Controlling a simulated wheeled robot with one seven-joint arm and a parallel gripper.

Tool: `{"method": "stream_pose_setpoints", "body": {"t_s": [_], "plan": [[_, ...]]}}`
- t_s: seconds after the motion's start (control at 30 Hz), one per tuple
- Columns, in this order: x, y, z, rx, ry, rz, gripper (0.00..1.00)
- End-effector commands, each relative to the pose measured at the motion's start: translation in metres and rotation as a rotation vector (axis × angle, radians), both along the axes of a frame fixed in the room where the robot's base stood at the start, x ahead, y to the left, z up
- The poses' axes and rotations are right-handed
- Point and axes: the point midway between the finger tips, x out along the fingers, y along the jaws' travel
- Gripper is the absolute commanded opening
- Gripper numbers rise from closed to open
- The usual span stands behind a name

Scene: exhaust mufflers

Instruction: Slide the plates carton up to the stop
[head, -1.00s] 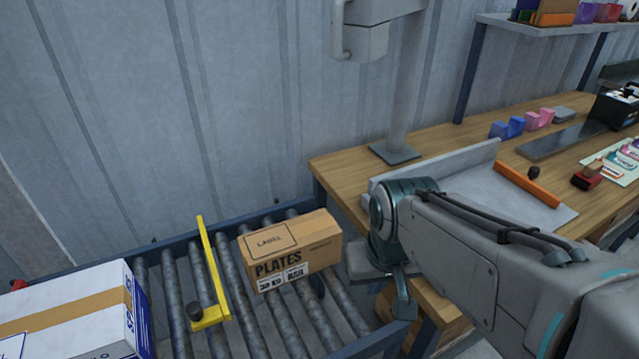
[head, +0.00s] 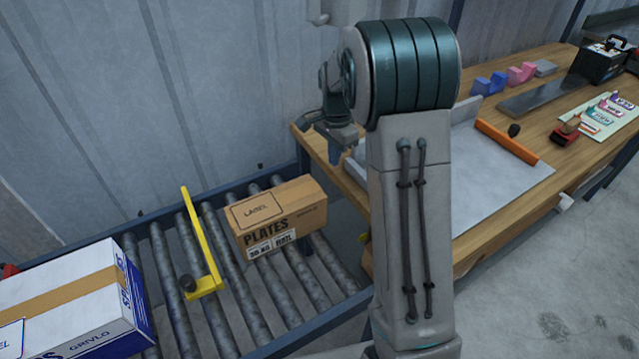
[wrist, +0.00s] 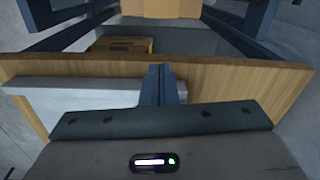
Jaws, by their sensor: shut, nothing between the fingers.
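The plates carton (head: 280,218), brown with a label outline on top, sits on the roller conveyor (head: 313,287). The yellow stop (head: 203,245) with a black knob stands to its left. A narrow gap shows between stop and carton. My gripper (head: 334,155) is raised over the left end of the wooden bench, right of and above the carton, not touching it. The shut, empty fingers also show in the wrist view (wrist: 160,80). There, a brown carton face, likely the plates carton, is cut off at the top edge.
A white and blue carton (head: 75,303) lies on the conveyor left of the stop. The wooden bench (head: 470,215) on the right holds a grey board with an orange bar (head: 508,142). A corrugated wall stands behind.

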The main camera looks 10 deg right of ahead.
Motion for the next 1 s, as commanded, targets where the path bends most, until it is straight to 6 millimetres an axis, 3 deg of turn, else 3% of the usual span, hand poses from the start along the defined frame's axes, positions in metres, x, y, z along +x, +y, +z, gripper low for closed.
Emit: {"method": "stream_pose_setpoints", "body": {"t_s": [0.13, 0.37, 0.77, 1.0], "plan": [[0.015, -0.003, -0.013, -0.004, 0.013, -0.07, 0.0], [0.018, -0.003, -0.034, -0.005, 0.018, -0.09, 0.0], [0.017, -0.003, -0.116, -0.005, 0.02, -0.088, 0.0], [0.006, 0.027, -0.115, -0.005, 0.016, -0.084, 0.0]]}}
